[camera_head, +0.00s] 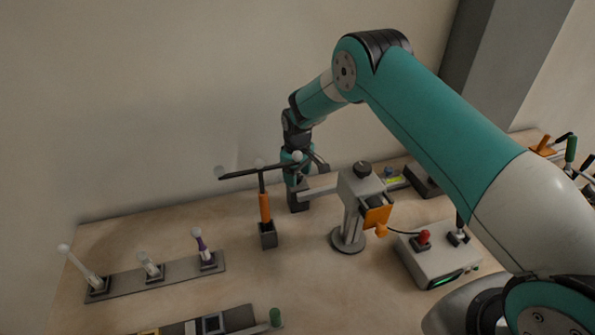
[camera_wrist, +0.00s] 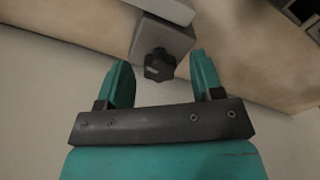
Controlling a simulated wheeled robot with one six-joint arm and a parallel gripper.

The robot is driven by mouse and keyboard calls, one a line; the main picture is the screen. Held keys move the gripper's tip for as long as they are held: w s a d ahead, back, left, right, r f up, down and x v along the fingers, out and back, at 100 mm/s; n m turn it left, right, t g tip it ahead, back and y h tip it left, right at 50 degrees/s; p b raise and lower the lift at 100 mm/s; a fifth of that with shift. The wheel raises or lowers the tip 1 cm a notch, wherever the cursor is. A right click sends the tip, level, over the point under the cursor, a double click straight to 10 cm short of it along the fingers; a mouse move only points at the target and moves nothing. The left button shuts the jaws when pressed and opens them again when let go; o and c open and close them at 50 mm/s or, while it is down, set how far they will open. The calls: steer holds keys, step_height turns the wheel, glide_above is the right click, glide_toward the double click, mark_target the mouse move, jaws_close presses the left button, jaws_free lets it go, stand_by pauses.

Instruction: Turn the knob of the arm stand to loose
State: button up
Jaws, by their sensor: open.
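The arm stand (camera_head: 352,213) is a grey post on a round base, with a grey arm reaching left and an orange part at its right. A black knob (camera_head: 362,168) is on its top. My gripper (camera_head: 293,178) points down left of the post, near the arm's left end and partly hidden behind a dark bar. In the wrist view, my gripper (camera_wrist: 160,62) is open, and a lobed black knob (camera_wrist: 159,65) on a grey block (camera_wrist: 172,38) shows between the fingertips. No contact is visible. I cannot tell if both views show the same knob.
A dark bar (camera_head: 240,172) on an orange post (camera_head: 265,207) stands left of my gripper. A control box (camera_head: 437,257) with a red knob is at right. A strip (camera_head: 130,282) with several levers lies at left. A wall is behind the table.

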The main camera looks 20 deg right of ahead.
steer(key=c, duration=0.9)
steer(key=shift+f+b, duration=0.15)
steer(key=shift+b, duration=0.2)
steer(key=n+b, duration=0.3)
steer(key=n, duration=0.1)
steer(key=shift+f, duration=0.1)
steer(key=n+b, duration=0.3)
steer(key=n, duration=0.2)
steer(key=n+b, duration=0.2)
steer(key=n, duration=0.3)
steer(key=shift+n, duration=0.4)
steer(key=n+b, duration=0.1)
steer(key=n, duration=0.4)
steer(key=shift+r, duration=0.2)
